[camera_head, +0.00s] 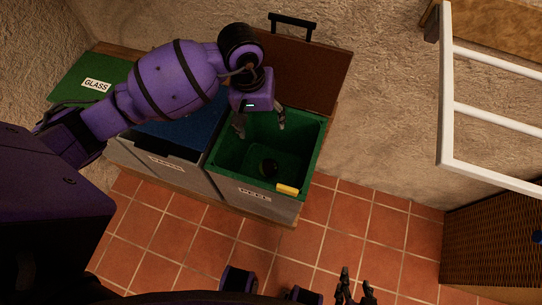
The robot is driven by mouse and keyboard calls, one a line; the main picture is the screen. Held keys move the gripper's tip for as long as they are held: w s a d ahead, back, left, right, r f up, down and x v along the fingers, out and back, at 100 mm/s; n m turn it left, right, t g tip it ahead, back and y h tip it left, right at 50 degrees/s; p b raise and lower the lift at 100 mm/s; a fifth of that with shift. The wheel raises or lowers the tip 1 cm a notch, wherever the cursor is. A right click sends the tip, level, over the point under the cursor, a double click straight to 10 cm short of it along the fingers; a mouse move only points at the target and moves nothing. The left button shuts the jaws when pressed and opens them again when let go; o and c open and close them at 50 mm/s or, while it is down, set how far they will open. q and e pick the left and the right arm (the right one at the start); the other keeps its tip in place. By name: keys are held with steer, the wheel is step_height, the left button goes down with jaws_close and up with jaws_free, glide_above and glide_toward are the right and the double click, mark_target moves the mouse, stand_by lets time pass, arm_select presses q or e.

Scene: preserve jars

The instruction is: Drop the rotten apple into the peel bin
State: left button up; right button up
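The peel bin (313,150) is a grey bin with a green inside and a label that seems to read "PEEL" on its front. Its brown lid is raised at the back. My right gripper (357,285) is at the bottom edge, fingers apart, empty, away from the bin.
A yellow piece (287,188) sits at the bin's front rim. A bin with a blue lid (188,130) and a green lid labelled GLASS (96,85) stand to the left. A white rail frame (447,100) and a woven cabinet (490,245) are at right. The tiled floor (385,215) is clear.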

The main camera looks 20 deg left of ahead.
arm_select(q)
step_height(320, 180, up, 12)
steer(key=a, duration=0.1)
steer(key=shift+a, duration=0.15)
arm_select(e)
steer(key=shift+s+f, duration=0.15)
steer(key=shift+s, duration=0.15)
arm_select(q)
steer(key=shift+s, duration=0.1)
stand_by(0.3)
